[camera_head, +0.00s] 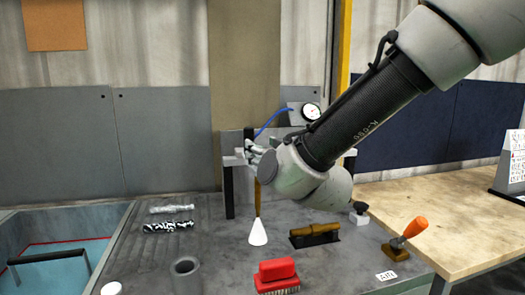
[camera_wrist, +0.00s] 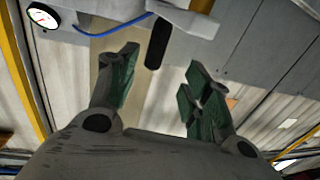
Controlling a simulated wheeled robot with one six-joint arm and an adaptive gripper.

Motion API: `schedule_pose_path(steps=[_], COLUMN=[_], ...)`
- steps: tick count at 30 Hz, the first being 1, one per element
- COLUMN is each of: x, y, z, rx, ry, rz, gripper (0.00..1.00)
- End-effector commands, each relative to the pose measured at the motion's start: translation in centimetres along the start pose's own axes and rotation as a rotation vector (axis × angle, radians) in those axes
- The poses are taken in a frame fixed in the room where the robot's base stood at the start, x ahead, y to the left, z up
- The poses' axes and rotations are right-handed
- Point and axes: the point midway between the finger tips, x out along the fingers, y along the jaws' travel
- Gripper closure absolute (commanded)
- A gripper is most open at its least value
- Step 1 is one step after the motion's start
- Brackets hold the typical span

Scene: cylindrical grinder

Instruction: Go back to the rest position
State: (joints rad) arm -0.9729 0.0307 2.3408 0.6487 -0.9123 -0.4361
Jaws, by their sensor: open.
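My arm reaches in from the upper right in the head view. My gripper (camera_head: 260,156) is at its lower left end, in front of a grey rack (camera_head: 228,190), and partly hidden by my wrist. In the wrist view my gripper (camera_wrist: 162,62) has its two green-padded fingers spread wide apart with nothing between them. A black upright piece (camera_wrist: 157,44) by a pale grey bar (camera_wrist: 180,17) shows beyond the fingertips. A tool with a brown shaft and white cone-shaped end (camera_head: 258,232) shows below my gripper; whether it hangs or stands I cannot tell.
The grey worktop (camera_head: 215,262) holds a red brush (camera_head: 276,272), a brown-handled block (camera_head: 314,234), an orange-handled tool (camera_head: 408,233), two patterned rods and a grey cylinder (camera_head: 185,276). A gauge (camera_head: 311,111) with blue hose stands behind. A wooden table (camera_head: 455,225) is at right.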

Motion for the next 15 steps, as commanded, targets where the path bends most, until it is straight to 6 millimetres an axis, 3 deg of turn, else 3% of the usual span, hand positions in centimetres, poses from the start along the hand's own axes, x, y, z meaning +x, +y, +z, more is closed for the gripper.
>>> schedule_pose_path(steps=[4, 8, 11, 15], x=[-0.2, -2.1, -6.2, -15.3], y=[1.9, 7.1, 12.5, 19.1], z=[-0.1, 0.1, 1.1, 3.6], rx=[0.015, 0.053, 0.084, 0.126], ry=[-0.043, -0.186, -0.357, -0.629], rz=[-0.007, -0.023, -0.013, 0.064], gripper=[0.5, 0.5, 0.5, 0.5])
